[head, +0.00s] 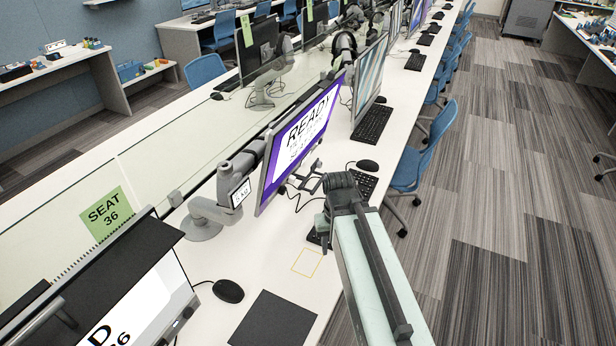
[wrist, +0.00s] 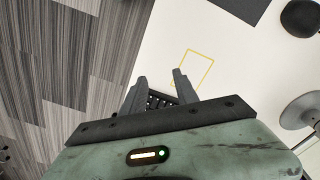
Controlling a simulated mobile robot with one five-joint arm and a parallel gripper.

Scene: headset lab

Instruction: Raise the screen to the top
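The nearest upright screen (head: 300,135) has a purple border and the word READY. It stands on the bench to the left of my arm, carried by a grey monitor arm (head: 212,203) with a round base. A small white display (head: 240,192) sits on that monitor arm; its text is too small to read surely. My gripper (wrist: 158,80) is open in the wrist view, its two dark fingers apart with nothing between them. It points down over the bench's right edge and a keyboard (wrist: 158,101). In the head view its fingertips are hard to make out.
A yellow outline (wrist: 195,70) is marked on the bench, with a black mat (head: 272,318) and mouse (head: 228,291) closer. Another screen (head: 368,80) stands beyond. A clear divider with a SEAT 36 sign (head: 107,212) runs left. A blue chair (head: 425,150) stands right; floor there is open.

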